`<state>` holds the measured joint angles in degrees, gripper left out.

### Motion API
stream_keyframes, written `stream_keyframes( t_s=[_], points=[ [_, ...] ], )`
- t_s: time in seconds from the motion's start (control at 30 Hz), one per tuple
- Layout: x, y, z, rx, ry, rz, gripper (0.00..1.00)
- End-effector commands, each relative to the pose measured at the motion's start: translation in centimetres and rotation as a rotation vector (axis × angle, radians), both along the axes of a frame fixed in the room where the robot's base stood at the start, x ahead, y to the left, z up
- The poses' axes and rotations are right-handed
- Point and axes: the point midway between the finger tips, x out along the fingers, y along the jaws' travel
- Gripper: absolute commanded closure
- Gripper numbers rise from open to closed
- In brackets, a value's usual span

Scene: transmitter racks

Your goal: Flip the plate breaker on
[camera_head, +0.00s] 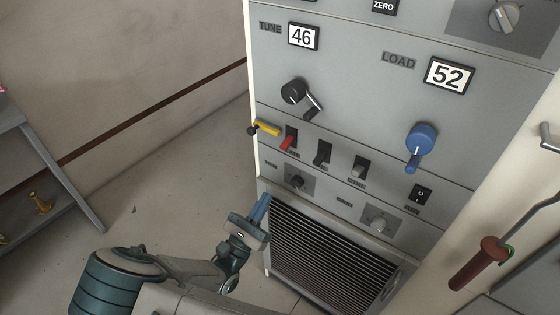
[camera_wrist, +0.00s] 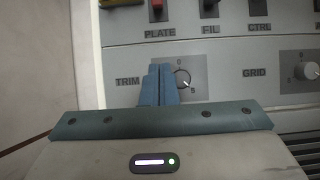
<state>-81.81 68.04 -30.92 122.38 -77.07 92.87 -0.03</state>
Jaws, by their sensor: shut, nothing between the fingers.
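The plate breaker (camera_head: 287,144) is a red toggle in a black slot on the grey rack front. Its red handle juts out at the lower part of the slot. In the wrist view the red handle (camera_wrist: 157,5) is cut by the top edge, above the label PLATE. My gripper (camera_head: 263,203) is shut and empty, its blue fingers together, below and left of the breaker and apart from it. In the wrist view the gripper (camera_wrist: 160,72) covers part of the TRIM knob's plate, below the PLATE label.
A yellow handle (camera_head: 267,128) sticks out just left of the breaker. The black FIL toggle (camera_head: 322,155) and pale CTRL toggle (camera_head: 358,170) are to its right. A black crank (camera_head: 297,93) is above. The TRIM knob (camera_head: 296,182) is below. Open floor lies left.

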Motion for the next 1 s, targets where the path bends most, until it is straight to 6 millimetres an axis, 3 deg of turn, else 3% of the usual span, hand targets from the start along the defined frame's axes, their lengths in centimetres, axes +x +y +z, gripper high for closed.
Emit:
stream_keyframes(
  t_s=[0.47,0.9,1.0],
  points=[
    [1.0,-0.8,0.9,0.003,-0.002,-0.005,1.0],
    [7.1,-5.3,5.7,0.002,-0.001,-0.006,1.0],
    [6.4,-4.7,7.4,0.004,0.0,0.0,1.0]
  ],
)
